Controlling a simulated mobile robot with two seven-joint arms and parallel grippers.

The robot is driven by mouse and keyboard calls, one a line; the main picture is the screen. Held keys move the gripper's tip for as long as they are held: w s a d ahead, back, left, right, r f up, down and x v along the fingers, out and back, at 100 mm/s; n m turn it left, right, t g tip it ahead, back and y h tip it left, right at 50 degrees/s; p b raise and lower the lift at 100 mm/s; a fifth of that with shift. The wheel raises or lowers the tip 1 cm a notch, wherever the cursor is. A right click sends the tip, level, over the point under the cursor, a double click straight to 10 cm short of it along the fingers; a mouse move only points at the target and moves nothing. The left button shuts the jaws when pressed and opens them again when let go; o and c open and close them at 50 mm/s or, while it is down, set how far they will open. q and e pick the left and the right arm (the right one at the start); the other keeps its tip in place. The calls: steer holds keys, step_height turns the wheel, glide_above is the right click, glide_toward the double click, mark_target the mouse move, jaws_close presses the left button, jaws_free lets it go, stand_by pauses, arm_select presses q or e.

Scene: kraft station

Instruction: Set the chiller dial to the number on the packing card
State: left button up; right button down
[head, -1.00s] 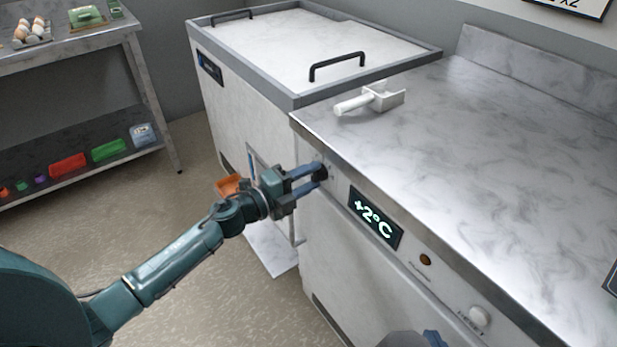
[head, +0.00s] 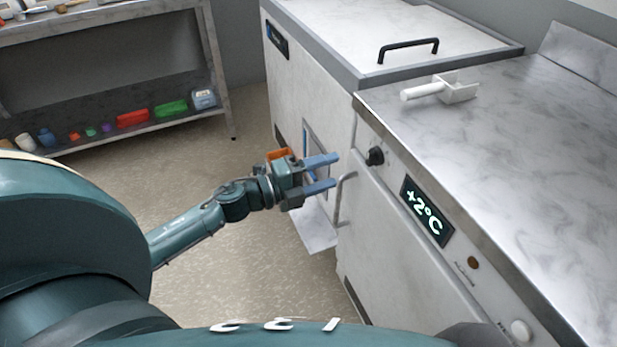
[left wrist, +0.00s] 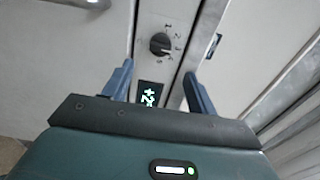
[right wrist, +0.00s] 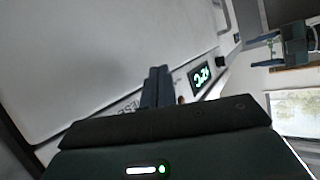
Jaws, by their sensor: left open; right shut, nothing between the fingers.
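The chiller dial (head: 375,156) is a small black knob at the left end of the chiller's front panel. In the left wrist view the dial (left wrist: 160,44) sits between and beyond my fingertips, with small marks around it too small to read. The display (head: 427,211) on the same panel reads +2°C in green. My left gripper (head: 328,172) is open and empty, a short way left of the dial and apart from it. My right gripper (right wrist: 158,78) is shut and empty, near the panel. I cannot make out the packing card's number in these frames.
A door handle (head: 343,198) stands out just below the dial, close to my left fingers. A white scoop (head: 440,90) lies on the marble worktop. A chest with a black-handled lid (head: 480,45) stands behind. A shelf (head: 195,112) holds coloured items at the left.

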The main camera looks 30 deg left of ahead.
arm_select(q)
steer(key=shift+v, duration=2)
arm_select(e)
steer(key=shift+s+d, duration=0.15)
steer(key=shift+d, duration=0.05)
